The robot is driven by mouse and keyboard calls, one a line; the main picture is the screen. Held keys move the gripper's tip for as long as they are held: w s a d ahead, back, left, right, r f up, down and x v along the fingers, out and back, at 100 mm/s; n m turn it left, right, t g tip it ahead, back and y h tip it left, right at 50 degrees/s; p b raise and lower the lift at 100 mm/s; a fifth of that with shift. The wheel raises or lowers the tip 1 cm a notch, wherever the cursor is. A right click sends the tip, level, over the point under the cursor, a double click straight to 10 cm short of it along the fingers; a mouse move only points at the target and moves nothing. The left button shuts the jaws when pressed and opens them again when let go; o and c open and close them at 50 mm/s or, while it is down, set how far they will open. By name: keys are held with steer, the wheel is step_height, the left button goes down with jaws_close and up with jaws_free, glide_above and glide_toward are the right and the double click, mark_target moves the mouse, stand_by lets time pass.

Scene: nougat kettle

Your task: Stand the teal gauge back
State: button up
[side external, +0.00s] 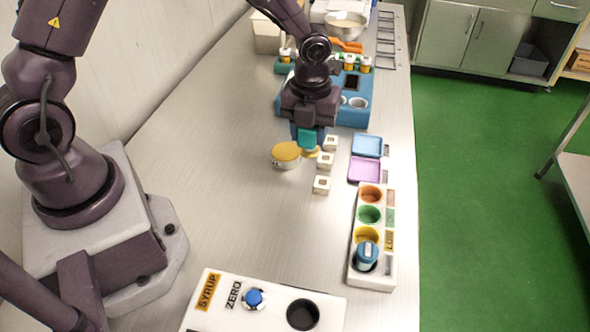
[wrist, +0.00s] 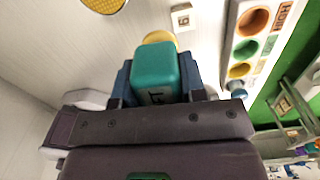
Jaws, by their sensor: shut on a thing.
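My gripper (side external: 307,128) points down over the middle of the bench and is shut on a teal block, which I take for the teal gauge (side external: 306,139). In the wrist view the teal gauge (wrist: 155,68) sits between the two fingers, with a dark mark on its face. A yellow round piece (wrist: 160,37) shows just beyond the gauge; I cannot tell whether they are joined. In the side view it shows low beside a round pan with a yellow top (side external: 286,154). Whether the gauge touches anything below is hidden.
Several small white blocks (side external: 322,185) stand close to the right. Beyond are a blue tray (side external: 367,146), a purple tray (side external: 365,170) and a white rack (side external: 372,283) with coloured wells and a blue cylinder (side external: 367,254). A blue machine (side external: 352,113) stands behind; the syrup panel (side external: 262,318) is in front.

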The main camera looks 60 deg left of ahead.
steer(key=s+f+m, duration=0.1)
steer(key=s, duration=0.1)
steer(key=s+a+f+m, duration=0.1)
steer(key=s+f, duration=0.1)
steer(key=s+f+m, duration=0.1)
steer(key=s+f, duration=0.1)
steer(key=shift+s+a+m, duration=0.15)
steer(key=shift+s+m, duration=0.1)
steer(key=shift+m, duration=0.15)
steer(key=shift+f, duration=1.95)
steer(key=o, duration=0.8)
steer(key=shift+f, duration=0.1)
